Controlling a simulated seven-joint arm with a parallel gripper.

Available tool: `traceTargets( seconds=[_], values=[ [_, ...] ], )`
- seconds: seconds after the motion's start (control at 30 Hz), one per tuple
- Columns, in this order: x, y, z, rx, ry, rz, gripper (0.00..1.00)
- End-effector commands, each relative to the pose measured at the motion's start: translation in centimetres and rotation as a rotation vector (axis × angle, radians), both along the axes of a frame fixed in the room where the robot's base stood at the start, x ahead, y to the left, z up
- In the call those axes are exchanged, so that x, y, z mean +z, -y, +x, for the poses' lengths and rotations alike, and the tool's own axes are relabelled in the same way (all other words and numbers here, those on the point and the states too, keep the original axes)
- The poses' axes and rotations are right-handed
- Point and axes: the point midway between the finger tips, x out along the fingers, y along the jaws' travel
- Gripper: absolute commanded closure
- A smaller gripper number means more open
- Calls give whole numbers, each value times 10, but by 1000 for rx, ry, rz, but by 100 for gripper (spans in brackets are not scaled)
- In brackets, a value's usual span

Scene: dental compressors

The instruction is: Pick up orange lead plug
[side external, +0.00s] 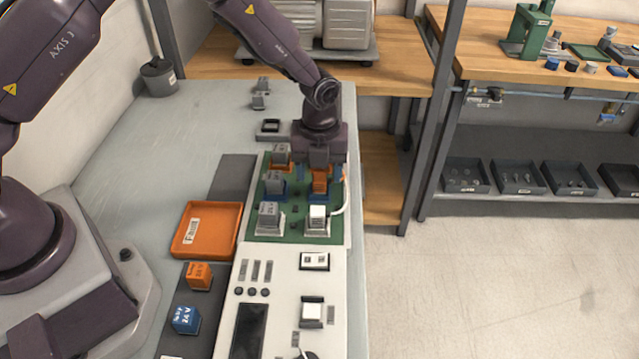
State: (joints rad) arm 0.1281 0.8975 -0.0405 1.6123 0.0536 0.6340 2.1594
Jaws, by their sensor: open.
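An orange plug-like block (320,182) stands at the right of the green board (294,222), above a blue base (319,197). It looks like the orange lead plug. My gripper (320,164) is open and points down over it. Its fingers are at or just above the block's top. I cannot tell whether they straddle it. The gripper hides the back of the block and part of the board behind it. A white lead (343,201) curves along the board's right edge.
A white plug (317,213) stands in front of the orange one. Grey relay blocks (269,213) stand in a column to the left. An orange tray (207,229), an orange cube (199,275) and a blue cube (185,319) lie farther left. The left table surface (150,190) is clear.

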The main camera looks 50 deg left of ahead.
Motion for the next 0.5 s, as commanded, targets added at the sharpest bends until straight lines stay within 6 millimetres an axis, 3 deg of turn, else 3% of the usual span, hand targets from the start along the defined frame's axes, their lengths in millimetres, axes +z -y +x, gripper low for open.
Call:
traceTargets(
  seconds=[0.13,0.4,0.43,0.5],
  values=[
    [-18,0,0,-1,-1,0,43],
    [-21,0,1,0,2,-1,43],
    [-21,0,1,0,2,-1,45],
    [-21,0,0,0,1,0,61]
  ],
)
